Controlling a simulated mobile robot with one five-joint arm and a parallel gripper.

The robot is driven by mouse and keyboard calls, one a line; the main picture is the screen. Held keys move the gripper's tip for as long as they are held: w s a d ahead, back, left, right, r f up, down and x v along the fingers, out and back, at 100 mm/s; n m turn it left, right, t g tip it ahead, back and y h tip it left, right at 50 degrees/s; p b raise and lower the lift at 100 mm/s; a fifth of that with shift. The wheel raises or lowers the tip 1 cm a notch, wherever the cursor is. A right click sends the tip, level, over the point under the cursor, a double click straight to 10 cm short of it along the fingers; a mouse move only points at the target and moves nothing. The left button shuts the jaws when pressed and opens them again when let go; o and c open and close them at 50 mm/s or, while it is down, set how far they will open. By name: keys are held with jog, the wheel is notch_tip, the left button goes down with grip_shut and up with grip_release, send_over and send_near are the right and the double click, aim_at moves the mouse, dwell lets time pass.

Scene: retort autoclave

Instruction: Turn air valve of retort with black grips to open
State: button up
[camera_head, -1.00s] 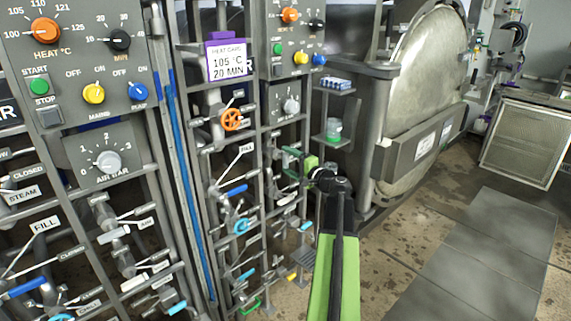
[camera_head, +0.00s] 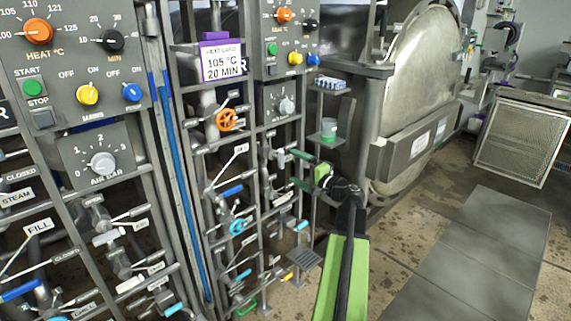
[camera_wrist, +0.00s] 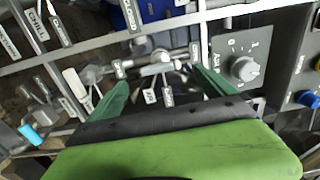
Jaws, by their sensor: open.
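My gripper (camera_head: 293,169) is open, its green fingers reaching toward the piping of the right-hand valve rack in the head view. In the wrist view the gripper (camera_wrist: 158,77) has its two fingers spread apart, with a small valve (camera_wrist: 155,70) with a pale lever showing between and beyond them. Small white tags hang below that valve; their print is too small to read surely. Nothing is held, and I cannot tell whether a finger touches the valve. In the head view the gripper partly hides this spot. I cannot make out black grips on any retort.
An air dial (camera_wrist: 245,68) sits right of the fingers in the wrist view; its panel also shows in the head view (camera_head: 285,104). An orange handwheel (camera_head: 226,120) and blue handwheel (camera_head: 240,226) are left. A shelf holds a cup (camera_head: 329,129). Floor mats (camera_head: 470,255) lie right.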

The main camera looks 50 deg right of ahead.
jog(key=s, duration=1)
jog(key=shift+s+a, duration=0.25)
jog(key=shift+a, duration=0.1)
jog(key=w+a+f+n+g+y, duration=0.25)
jog(key=w+a+f, duration=0.2)
jog(key=a, duration=0.45)
jog(key=w+a+f+n+g+y, duration=0.2)
jog(key=w+a+f+n+g, duration=0.15)
jog(key=w+a, duration=0.4)
jog(key=w+a+f+n+g+y, duration=0.2)
jog(key=w+a+f, duration=0.25)
jog(key=a, duration=0.55)
jog(key=s+a+f+n+g+h, duration=0.2)
jog(key=a+f+n+g, duration=0.15)
jog(key=a, duration=0.65)
jog(key=s+a+f+n+g+h, duration=0.2)
jog(key=a+f+n+g, duration=0.15)
jog(key=a, duration=0.55)
jog(key=s+a+f+n+g+h, duration=0.1)
jog(key=a+f+n+g, duration=0.25)
jog(key=a, duration=0.65)
notch_tip(320, 180, up, 15)
jog(key=p, duration=1.6)
jog(key=shift+d+r, duration=0.15)
jog(key=shift+d, duration=0.05)
jog(key=shift+s+t, duration=0.1)
jog(key=shift+t, duration=0.15)
jog(key=shift+c, duration=0.3)
